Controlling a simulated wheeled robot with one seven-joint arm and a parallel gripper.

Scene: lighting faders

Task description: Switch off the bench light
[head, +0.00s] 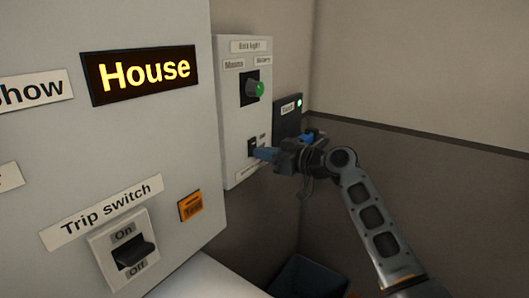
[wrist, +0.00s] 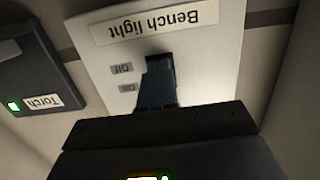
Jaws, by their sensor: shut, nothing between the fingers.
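The bench light switch (head: 252,146) is a small dark switch low on the narrow white panel in the head view. My gripper (head: 262,153) is shut and empty, its fingertips at the switch. In the wrist view, which is upside down, the shut fingers (wrist: 158,80) cover the switch, so its position cannot be told. The "Bench light" label (wrist: 155,22) shows there beyond the fingertips. The "Off" mark (wrist: 122,68) and the "On" mark (wrist: 127,88) are beside the fingers, "Off" nearer the label. Whether the fingers touch the switch I cannot tell.
A dark Torch unit (head: 288,117) with a green light hangs to the right. At left, a large panel carries a lit "House" sign (head: 141,74) and a trip switch (head: 130,252). The wall at right is bare.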

